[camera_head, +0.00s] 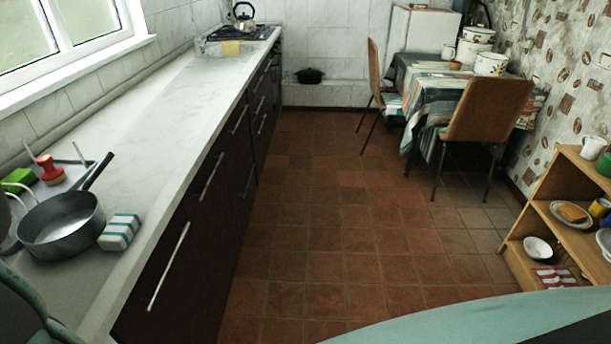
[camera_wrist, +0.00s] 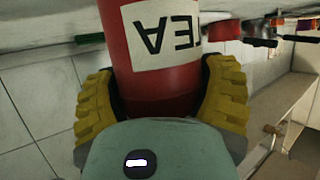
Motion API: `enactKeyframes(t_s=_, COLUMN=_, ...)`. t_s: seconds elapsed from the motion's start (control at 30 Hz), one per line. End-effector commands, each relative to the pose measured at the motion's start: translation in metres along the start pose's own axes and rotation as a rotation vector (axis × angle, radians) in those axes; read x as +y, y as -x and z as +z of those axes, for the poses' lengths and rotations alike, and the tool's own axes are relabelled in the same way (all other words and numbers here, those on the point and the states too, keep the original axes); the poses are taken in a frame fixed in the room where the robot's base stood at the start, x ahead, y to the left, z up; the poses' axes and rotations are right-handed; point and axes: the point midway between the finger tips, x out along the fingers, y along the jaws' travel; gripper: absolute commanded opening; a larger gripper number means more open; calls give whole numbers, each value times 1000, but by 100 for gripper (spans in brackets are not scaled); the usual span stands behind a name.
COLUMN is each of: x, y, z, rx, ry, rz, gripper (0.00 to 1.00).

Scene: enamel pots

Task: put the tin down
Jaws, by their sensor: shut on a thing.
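A red tin (camera_wrist: 158,78) with a white label fills the upper middle of the wrist view. The label's dark letters appear upside down and look like "TEA". My gripper (camera_wrist: 162,98) is shut on the tin, with a yellow finger pad on each side. The tin's far end runs out of the top of the picture, so I cannot tell whether it touches a surface. The tin and my gripper's fingers do not show in the head view.
The wrist view appears inverted. A wooden shelf (camera_head: 560,160) stands right.

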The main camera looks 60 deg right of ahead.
Motion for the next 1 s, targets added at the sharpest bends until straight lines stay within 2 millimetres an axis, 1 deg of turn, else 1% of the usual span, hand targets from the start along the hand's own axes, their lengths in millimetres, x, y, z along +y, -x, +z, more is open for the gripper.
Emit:
enactKeyframes(t_s=0.07, x=1, y=-1, z=3, rx=2, ry=-1, rz=2, gripper=31)
enactKeyframes(t_s=0.1, x=1, y=0, z=1, rx=1, ry=-1, rz=2, gripper=81)
enactKeyframes(t_s=0.3, x=1, y=0, z=1, rx=0, ry=-1, rz=3, gripper=100)
enactKeyframes(t_s=0.53, x=1, y=0, z=1, rx=0, ry=-1, rz=3, gripper=100)
enactKeyframes(t_s=0.67, x=1, y=2, z=-4, rx=0, ry=-1, rz=3, gripper=100)
enactKeyframes(t_s=0.7, x=2, y=4, z=-1, rx=1, ry=-1, rz=4, gripper=100)
enactKeyframes(t_s=0.77, x=2, y=8, z=0, rx=0, ry=-2, rz=4, gripper=100)
enactKeyframes(t_s=1.0, x=3, y=37, z=0, rx=2, ry=-1, rz=8, gripper=100)
